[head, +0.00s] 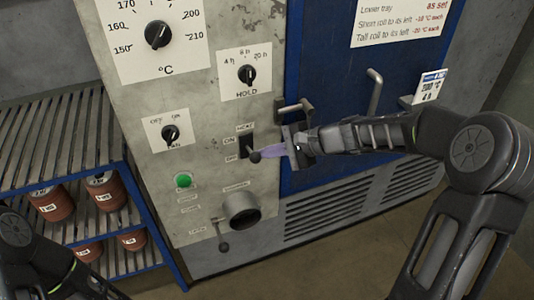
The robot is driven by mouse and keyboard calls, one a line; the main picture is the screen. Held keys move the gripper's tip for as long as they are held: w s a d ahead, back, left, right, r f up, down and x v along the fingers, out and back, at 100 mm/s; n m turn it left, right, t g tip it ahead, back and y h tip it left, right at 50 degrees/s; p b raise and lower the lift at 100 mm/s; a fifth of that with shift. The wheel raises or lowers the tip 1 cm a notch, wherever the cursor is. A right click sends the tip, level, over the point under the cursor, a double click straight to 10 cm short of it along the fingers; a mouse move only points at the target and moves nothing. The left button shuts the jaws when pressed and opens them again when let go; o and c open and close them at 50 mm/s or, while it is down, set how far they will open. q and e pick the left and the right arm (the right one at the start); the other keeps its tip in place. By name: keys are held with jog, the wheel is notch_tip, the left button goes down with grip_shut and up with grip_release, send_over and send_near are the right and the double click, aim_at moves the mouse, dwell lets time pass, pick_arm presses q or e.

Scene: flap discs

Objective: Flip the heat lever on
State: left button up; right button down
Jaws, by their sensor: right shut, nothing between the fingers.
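The heat lever (254,157) is on the grey control panel (205,95), on a dark plate labelled HEAT, with ON above and OFF below. Its dark round knob points down, at the OFF end. My right gripper (266,153) reaches in from the right.
A fan dial (170,132) and a green button (183,181) are left of the lever. The hold dial (247,75) is above, and a round port (242,210) below. The blue door's latch handle (294,107) stands out close above my right gripper.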

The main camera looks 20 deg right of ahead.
pick_arm(q)
jog(key=shift+r+p, duration=0.5)
pick_arm(e)
jog(key=shift+r, duration=0.8)
jog(key=shift+a, duration=0.1)
jog(key=w+d+f+b, duration=0.2)
jog(key=d+f+b, duration=0.1)
pick_arm(q)
jog(key=x, duration=0.2)
jog(key=w+b+x, duration=0.1)
jog(key=x, duration=0.1)
jog(key=shift+d, duration=0.1)
pick_arm(e)
jog(key=s+d+r, duration=0.3)
jog(key=d+r, duration=0.3)
jog(key=r, duration=0.1)
jog(key=shift+s, duration=0.25)
jog(key=shift+f, duration=0.1)
